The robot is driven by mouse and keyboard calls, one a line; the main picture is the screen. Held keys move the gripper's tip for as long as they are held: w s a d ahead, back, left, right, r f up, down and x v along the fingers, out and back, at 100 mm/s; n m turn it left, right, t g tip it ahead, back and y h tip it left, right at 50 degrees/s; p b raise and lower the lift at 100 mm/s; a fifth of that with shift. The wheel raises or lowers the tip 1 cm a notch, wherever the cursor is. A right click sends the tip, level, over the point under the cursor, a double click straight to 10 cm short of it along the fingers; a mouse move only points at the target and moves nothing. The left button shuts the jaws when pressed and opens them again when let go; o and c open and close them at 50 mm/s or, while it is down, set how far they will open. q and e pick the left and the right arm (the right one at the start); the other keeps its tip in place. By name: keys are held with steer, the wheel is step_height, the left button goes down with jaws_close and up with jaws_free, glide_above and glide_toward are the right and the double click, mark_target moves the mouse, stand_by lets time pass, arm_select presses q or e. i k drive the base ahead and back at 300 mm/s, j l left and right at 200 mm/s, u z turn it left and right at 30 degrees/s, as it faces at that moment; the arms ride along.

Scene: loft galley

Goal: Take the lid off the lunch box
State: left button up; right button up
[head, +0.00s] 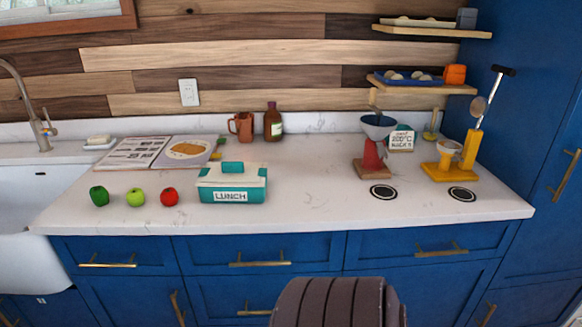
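The lunch box (249,196) stands on the white counter, left of the middle. It is teal and white with a "LUNCH" label on its front. Its pale lid (212,172) with a raised teal handle (233,167) sits on top. Neither of my grippers shows in the head view. Nothing touches the box.
A green pepper (99,196), a green apple (135,197) and a red apple (168,196) stand left of the box. An open book (130,152) lies behind them. A jug (242,126) and brown bottle (273,123) stand behind. The counter (310,195) right of the box is clear.

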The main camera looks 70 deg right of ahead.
mark_target(224, 173)
steer(key=z, duration=2)
